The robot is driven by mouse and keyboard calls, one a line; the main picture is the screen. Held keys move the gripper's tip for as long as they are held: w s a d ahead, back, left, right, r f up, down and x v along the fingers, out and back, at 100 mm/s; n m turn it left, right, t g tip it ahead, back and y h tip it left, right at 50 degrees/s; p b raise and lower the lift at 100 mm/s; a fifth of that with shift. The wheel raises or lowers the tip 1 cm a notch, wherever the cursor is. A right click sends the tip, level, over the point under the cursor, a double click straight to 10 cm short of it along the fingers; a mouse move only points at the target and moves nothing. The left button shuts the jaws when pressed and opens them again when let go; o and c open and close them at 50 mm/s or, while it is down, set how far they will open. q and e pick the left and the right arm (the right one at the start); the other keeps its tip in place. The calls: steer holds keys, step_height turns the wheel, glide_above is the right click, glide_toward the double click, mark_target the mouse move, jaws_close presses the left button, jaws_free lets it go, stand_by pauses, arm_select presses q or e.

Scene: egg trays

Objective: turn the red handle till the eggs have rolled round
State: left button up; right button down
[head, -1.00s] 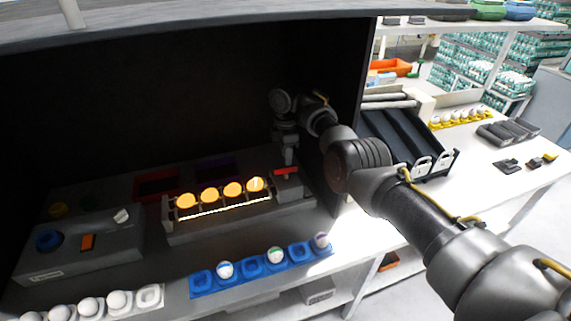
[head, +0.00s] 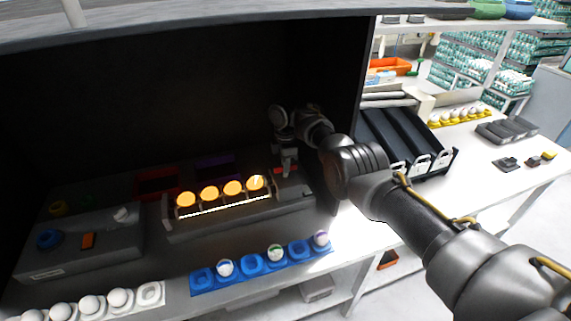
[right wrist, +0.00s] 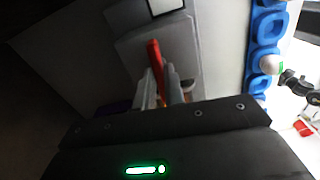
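The red handle (right wrist: 155,58) shows in the right wrist view as a slim bar, its lower end between the two fingers of my right gripper (right wrist: 162,94). In the head view the handle (head: 279,171) is at the right end of the lit egg roller, partly hidden by my right gripper (head: 288,172). The fingers are close beside the handle; whether they press on it I cannot tell. Several eggs (head: 210,193) glow orange in a row on the roller (head: 225,212). My left gripper is not in view.
A blue tray (head: 248,265) with a few marked eggs lies in front. A white tray (head: 150,293) of eggs is front left, and a grey control box (head: 70,258) behind it. The dark booth wall (head: 352,100) is close beside my right arm.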

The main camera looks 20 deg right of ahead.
stand_by(0.3)
steer(key=shift+r+m+p, duration=0.1)
steer(key=shift+m+p, duration=0.5)
steer(key=shift+m, duration=0.1)
steer(key=shift+m+p, duration=0.75)
steer(key=shift+m, duration=0.45)
steer(key=m+p, duration=0.1)
steer(key=m, duration=0.1)
steer(key=shift+m, duration=0.4)
steer(key=m+p, duration=0.1)
steer(key=m, duration=0.2)
steer(key=shift+m, duration=0.3)
steer(key=m, duration=1.1)
steer(key=shift+m, duration=0.3)
